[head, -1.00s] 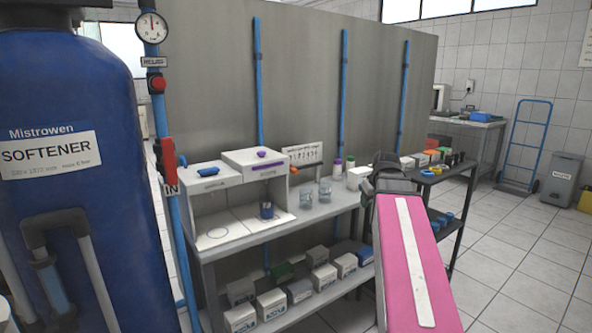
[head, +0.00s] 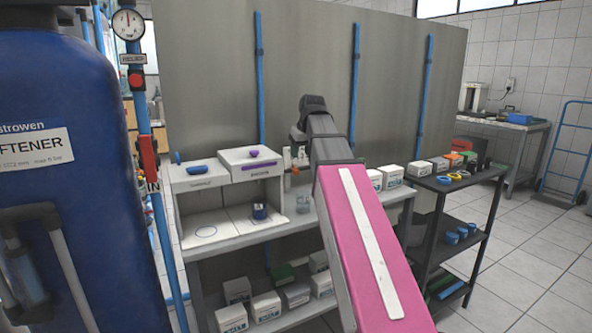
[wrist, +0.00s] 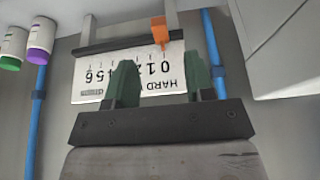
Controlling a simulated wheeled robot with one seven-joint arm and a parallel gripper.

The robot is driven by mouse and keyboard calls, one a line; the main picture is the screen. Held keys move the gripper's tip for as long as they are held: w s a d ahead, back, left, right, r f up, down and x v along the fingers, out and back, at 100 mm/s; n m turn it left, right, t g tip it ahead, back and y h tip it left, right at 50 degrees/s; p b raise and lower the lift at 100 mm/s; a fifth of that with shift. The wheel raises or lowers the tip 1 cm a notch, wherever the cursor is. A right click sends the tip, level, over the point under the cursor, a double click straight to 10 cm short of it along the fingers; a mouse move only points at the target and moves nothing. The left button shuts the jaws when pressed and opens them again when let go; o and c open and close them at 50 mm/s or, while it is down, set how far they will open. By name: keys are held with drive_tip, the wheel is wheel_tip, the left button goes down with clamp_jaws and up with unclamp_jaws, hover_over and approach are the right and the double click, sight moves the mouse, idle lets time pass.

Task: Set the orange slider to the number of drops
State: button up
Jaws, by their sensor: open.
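The orange slider (wrist: 159,32) sits on a dark rail (wrist: 125,38) above an upside-down white number card (wrist: 95,85) in the wrist view. Its tip points at about the 0 end of the scale. My gripper (wrist: 163,78) has two green fingers, open and empty, below the slider and over the card; its left finger hides part of the numbers. In the head view a small orange part, probably the slider (head: 295,171), shows left of my arm, which hides most of the card.
A white station (head: 190,182) with a blue piece and a purple piece on top holds a dark blue vessel (head: 259,212). Purple- and green-capped bottles (wrist: 42,38) show upside down in the wrist view. A grey wall panel (head: 210,70) with blue pipes stands behind.

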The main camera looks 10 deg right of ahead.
sight(297, 171)
drive_tip(key=x, duration=0.8)
drive_tip(key=shift+d+f, duration=0.1)
drive_tip(key=shift+f, duration=0.05)
